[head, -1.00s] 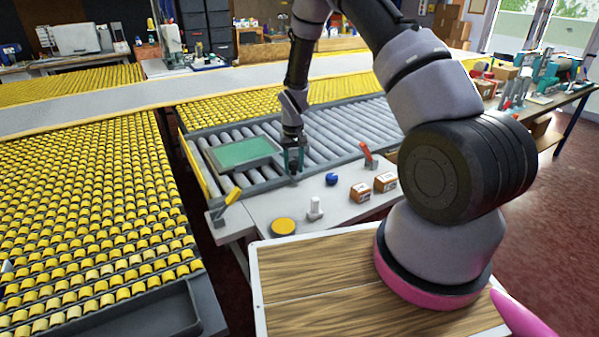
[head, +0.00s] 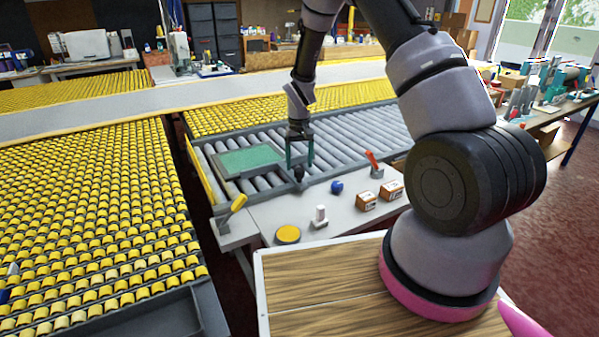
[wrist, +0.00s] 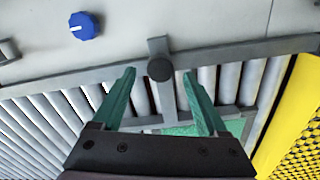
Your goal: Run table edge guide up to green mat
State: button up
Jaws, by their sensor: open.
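The green mat (head: 252,160) lies on the grey roller table, and part of it shows between and below my fingers in the wrist view (wrist: 205,127). The edge guide looks like a grey bar (wrist: 228,112) along the mat's near side, with an arm reaching over the table rail to a round black knob (wrist: 160,68). The bar appears to lie against the mat's edge; a small gap cannot be ruled out. My gripper (head: 300,165) is open and empty, pointing down above the knob (head: 298,174). In the wrist view its green fingers (wrist: 159,78) stand either side of the knob, apart from it.
Yellow roller beds (head: 90,215) lie left.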

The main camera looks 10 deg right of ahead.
notch_tip(320, 180, up, 6)
jog(key=shift+r, duration=0.1)
dwell(0.4)
jog(key=s+d+r+m+t, duration=0.1)
jog(key=s+d+r, duration=0.15)
jog(key=r, duration=0.55)
jog(key=s+d+r+m+t+y, duration=0.1)
jog(key=s+r, duration=0.3)
jog(key=r, duration=0.5)
jog(key=s+d+r+m+t, duration=0.15)
jog(key=s+r, duration=0.25)
jog(key=r, duration=0.4)
jog(key=s+d+r+t, duration=0.1)
jog(key=s+r, duration=0.2)
jog(key=s, duration=0.3)
jog(key=s+d+r+m+t, duration=0.1)
jog(key=s+r, duration=0.2)
jog(key=s, duration=0.3)
jog(key=s+d+r+t+y, duration=0.1)
jog(key=s+r, duration=0.2)
jog(key=s, duration=0.3)
jog(key=shift+s+r+t, duration=0.35)
jog(key=shift+s+r, duration=0.05)
